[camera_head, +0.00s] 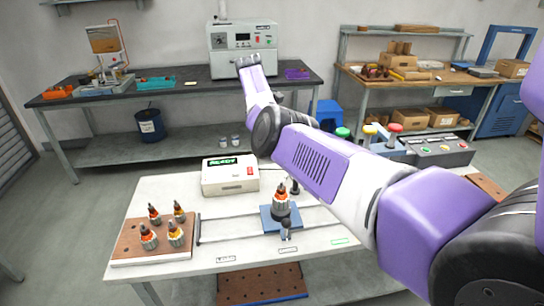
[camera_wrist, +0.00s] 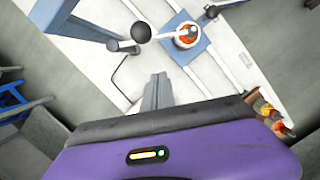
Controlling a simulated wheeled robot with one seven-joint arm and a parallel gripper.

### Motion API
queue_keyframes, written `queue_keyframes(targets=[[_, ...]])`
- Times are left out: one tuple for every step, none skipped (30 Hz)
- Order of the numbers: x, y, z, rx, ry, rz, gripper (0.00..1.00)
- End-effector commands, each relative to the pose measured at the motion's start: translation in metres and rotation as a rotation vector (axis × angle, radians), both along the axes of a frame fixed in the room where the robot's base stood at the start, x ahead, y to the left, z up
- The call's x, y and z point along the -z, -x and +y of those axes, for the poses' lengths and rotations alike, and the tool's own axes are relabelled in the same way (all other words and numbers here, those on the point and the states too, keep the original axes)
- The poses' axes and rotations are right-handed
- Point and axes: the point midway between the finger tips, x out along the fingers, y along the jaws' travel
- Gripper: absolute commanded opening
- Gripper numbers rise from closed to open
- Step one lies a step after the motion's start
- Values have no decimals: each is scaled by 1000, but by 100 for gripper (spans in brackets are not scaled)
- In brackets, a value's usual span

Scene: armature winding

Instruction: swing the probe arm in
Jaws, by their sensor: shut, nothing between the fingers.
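My gripper cannot be made out in the head view.
A white tester box (camera_head: 230,175) reading READY stands behind the plate. A brown board (camera_head: 125,252) with several armatures lies at left on the white table (camera_head: 170,190). A black knob (camera_head: 286,223) stands in front of the plate. A button box (camera_head: 440,150) is at right.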

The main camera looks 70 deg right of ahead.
Motion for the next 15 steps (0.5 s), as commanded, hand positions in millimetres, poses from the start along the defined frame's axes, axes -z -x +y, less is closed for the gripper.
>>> queue_keyframes(targets=[[-6,-2,-1,0,1,-1,0],[-11,-3,-1,0,2,-2,0],[-16,-4,-1,0,1,-2,0],[-19,-5,-1,-1,0,-1,0],[-21,-5,0,-1,0,-1,0],[-25,-6,0,-1,0,-1,0],[-26,-6,0,-1,-1,-1,0],[-28,-6,0,-1,-1,-1,0],[-29,-7,0,0,-1,-1,0],[-30,-7,0,0,-1,0,0],[-30,-7,0,0,-1,0,0],[-30,-7,0,0,-1,0,0],[-31,-7,0,0,-1,0,0],[-31,-7,0,0,-1,0,0],[-31,-7,0,0,-1,0,0]])
